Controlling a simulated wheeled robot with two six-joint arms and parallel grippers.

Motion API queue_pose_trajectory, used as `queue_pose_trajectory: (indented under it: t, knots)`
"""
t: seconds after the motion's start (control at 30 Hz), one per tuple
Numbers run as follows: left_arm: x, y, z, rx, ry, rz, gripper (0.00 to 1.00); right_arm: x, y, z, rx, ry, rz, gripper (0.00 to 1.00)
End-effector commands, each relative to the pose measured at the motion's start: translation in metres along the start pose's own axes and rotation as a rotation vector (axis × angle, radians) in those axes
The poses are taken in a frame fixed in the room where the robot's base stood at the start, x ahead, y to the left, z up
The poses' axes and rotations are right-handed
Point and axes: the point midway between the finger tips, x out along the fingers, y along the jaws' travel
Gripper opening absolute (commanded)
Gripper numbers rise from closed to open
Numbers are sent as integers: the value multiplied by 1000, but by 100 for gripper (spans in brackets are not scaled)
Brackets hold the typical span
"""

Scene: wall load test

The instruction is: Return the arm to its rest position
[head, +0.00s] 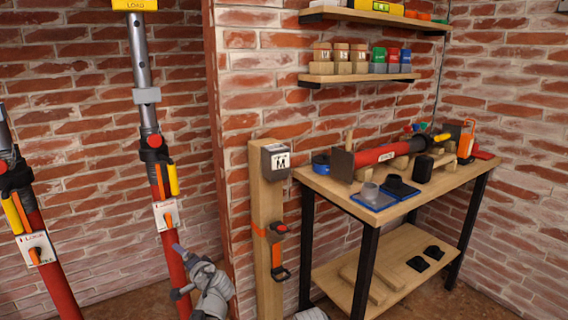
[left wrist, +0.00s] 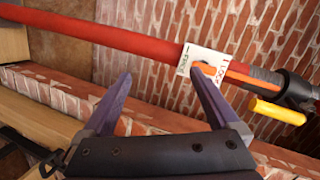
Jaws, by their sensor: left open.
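My left gripper (head: 182,271) is low in the head view, in front of the lower part of a red support prop (head: 170,250). In the left wrist view, my left gripper (left wrist: 157,84) has its two purple-grey fingers spread, with nothing held between them. A red prop (left wrist: 120,35) with a white label plate (left wrist: 204,64) and an orange lever runs across beyond the fingertips. Whether a fingertip touches it I cannot tell. A grey piece of mine shows at the bottom edge of the head view; my right gripper is not visible.
A second red prop (head: 50,275) leans at the left. A wooden post (head: 267,205) with a grey box (head: 275,161) stands by the brick wall corner. A workbench (head: 415,195) with tools stands at the right, under shelves (head: 360,78).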

Motion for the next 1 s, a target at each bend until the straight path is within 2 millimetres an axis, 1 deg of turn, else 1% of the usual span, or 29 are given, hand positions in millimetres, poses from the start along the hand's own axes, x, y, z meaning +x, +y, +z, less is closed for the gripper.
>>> queue_pose_trajectory:
  t: [0.03, 0.07, 0.1, 0.17, 0.2, 0.27, 0.3, 0.37, 0.4, 0.47, 0.5, 0.67, 0.7, 0.77, 0.97, 1.0]
  knots:
    - [-23, 28, 6, -58, -47, 90, 95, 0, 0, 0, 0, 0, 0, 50]
    - [-36, 45, 10, -91, -83, 151, 95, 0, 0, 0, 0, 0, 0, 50]
    - [-53, 68, 15, -128, -129, 233, 95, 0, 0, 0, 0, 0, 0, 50]
    - [-81, 102, 21, -167, -196, 354, 95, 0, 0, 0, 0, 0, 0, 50]
    - [-100, 122, 25, -184, -237, 433, 95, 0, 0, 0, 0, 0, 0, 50]
    - [-130, 149, 30, -197, -294, 546, 95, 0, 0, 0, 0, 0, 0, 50]
    - [-149, 165, 34, -200, -329, 614, 95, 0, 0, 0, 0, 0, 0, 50]
    - [-176, 184, 38, -197, -373, 707, 95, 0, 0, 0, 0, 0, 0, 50]
    - [-193, 195, 41, -191, -399, 763, 95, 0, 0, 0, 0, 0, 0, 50]
    - [-217, 209, 45, -180, -435, 841, 95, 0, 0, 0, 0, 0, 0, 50]
    - [-233, 217, 47, -169, -457, 890, 95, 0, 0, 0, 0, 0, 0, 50]
    - [-293, 240, 58, -115, -534, 1070, 95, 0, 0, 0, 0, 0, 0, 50]
    - [-308, 244, 61, -98, -552, 1113, 95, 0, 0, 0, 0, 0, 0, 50]
    - [-312, 224, 54, -100, -555, 1114, 95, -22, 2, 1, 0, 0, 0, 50]
    - [-322, 186, 42, -104, -554, 1111, 95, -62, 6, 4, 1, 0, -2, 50]
    - [-324, 177, 39, -104, -554, 1111, 95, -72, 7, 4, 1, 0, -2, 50]
